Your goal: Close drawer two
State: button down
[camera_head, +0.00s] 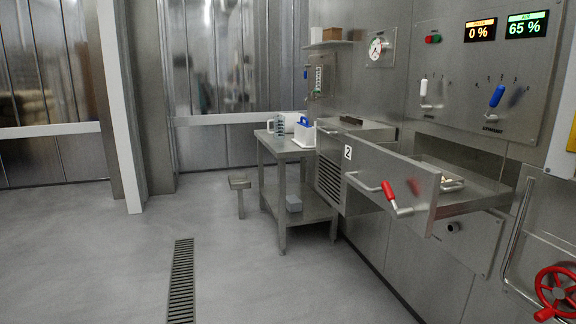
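Drawer two (372,163) stands pulled out from the steel wall unit on the right, its front panel marked with a "2" label (348,152). A bar handle with a red grip (389,194) sticks out from this front. Inside the open drawer, a small tray or dish (452,186) with pale pieces shows partly behind the front panel. The back of the drawer runs into an opening in the wall. My gripper is not in view.
A steel table (284,146) with a white-and-blue container (305,131) stands left of the drawer. A small post stool (240,182) and floor grate (181,282) lie further left. A red valve wheel (556,290) and curved pipe are at lower right. The floor in front is clear.

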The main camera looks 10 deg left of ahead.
aim_at(365, 164)
jog(key=u, duration=0.25)
jog(key=i, duration=1.25)
jog(key=z, duration=0.4)
